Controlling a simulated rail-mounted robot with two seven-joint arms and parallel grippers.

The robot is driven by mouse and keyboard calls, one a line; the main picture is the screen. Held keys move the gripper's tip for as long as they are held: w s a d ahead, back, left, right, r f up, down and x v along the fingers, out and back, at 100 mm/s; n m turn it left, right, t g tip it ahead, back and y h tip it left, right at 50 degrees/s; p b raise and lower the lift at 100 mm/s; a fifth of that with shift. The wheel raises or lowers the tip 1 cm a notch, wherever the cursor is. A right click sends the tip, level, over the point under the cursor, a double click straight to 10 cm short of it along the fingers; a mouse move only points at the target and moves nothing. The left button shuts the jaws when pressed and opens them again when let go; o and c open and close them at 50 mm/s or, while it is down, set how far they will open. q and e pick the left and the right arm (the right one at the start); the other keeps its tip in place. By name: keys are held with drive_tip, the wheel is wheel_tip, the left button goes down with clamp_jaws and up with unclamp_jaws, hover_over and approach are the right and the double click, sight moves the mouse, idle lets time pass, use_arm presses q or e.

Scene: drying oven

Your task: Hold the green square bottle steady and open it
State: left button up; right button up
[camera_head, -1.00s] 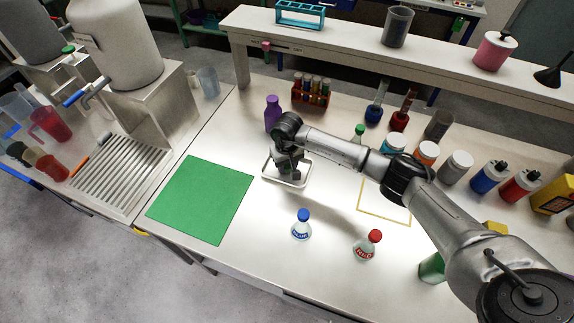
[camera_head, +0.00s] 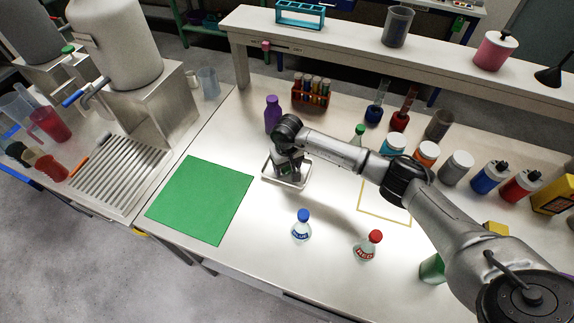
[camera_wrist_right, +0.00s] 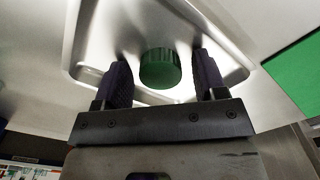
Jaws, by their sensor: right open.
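My right gripper (camera_head: 287,172) reaches down over a small pale metal tray (camera_head: 304,183) on the bench. In the right wrist view the gripper (camera_wrist_right: 162,75) is open, one dark finger on each side of a round green cap-like piece (camera_wrist_right: 160,68). Gaps show between it and both fingers. The tray (camera_wrist_right: 85,45) lies behind it. I cannot tell if a bottle is under the green piece. A green container (camera_head: 432,268) stands at the lower right, partly hidden by my right arm; its shape is unclear. My left gripper is not in view.
A blue-capped bottle (camera_head: 302,226) and a red-capped bottle (camera_head: 368,246) stand in front of my arm. A purple bottle (camera_head: 272,115) and a tube rack (camera_head: 311,92) stand behind the tray. A green mat (camera_head: 200,200) lies clear at left. Several jars line the right.

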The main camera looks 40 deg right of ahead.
drive_tip(key=shift+r, duration=0.3)
wheel_tip(320, 180, up, 12)
drive_tip(key=p, duration=0.1)
drive_tip(key=shift+f+p, duration=0.15)
drive_tip(key=shift+p, duration=0.15)
